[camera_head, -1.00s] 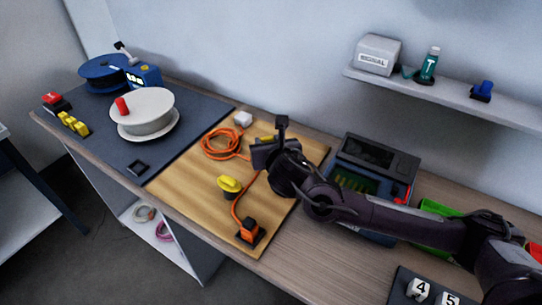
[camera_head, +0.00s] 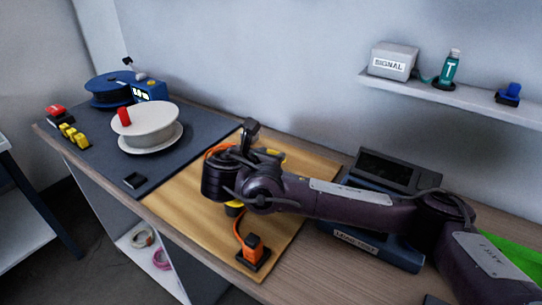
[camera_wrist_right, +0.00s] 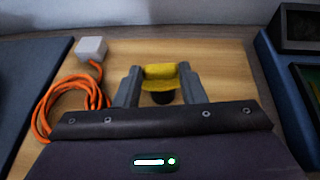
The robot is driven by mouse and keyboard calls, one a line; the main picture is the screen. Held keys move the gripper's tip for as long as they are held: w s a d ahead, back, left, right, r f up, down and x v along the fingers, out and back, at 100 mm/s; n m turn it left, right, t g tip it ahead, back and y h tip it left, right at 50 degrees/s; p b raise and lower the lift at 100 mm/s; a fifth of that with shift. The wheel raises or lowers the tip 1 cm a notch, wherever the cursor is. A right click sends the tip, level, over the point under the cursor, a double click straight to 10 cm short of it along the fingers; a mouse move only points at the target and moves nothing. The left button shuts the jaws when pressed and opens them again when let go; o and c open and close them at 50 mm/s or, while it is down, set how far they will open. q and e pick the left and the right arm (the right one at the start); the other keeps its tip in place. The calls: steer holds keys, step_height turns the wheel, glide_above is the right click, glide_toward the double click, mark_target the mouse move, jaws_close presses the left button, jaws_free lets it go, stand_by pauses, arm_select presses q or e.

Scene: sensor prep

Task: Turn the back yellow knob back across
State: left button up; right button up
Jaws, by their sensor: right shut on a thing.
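The back yellow knob (camera_wrist_right: 160,72) sits on the wooden board, its bar lying across the right wrist view above a dark round base. My right gripper (camera_wrist_right: 159,78) is shut on it, with one grey finger at each end of the bar. In the head view a bit of the back knob (camera_head: 272,153) shows beyond my right wrist, which hides most of the gripper. The front yellow knob (camera_head: 234,205) is mostly hidden under my right arm. My left gripper is not in view.
An orange cable coil (camera_wrist_right: 62,108) and a white block (camera_wrist_right: 92,47) lie left of the gripper. An orange plug piece (camera_head: 253,248) stands at the board's front. A blue tester (camera_head: 375,245) is at the right, under my arm. A white reel (camera_head: 150,125) stands on the dark mat.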

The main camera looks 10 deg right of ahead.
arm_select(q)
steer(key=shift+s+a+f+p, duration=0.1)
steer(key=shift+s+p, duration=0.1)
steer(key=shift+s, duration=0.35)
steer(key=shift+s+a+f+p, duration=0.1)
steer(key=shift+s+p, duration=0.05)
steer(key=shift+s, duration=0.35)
arm_select(e)
steer(key=shift+w+a+r+m+g+h, duration=0.1)
steer(key=shift+w+m+g+h, duration=0.05)
steer(key=shift+m+g+h, duration=0.6)
steer(key=o, duration=1)
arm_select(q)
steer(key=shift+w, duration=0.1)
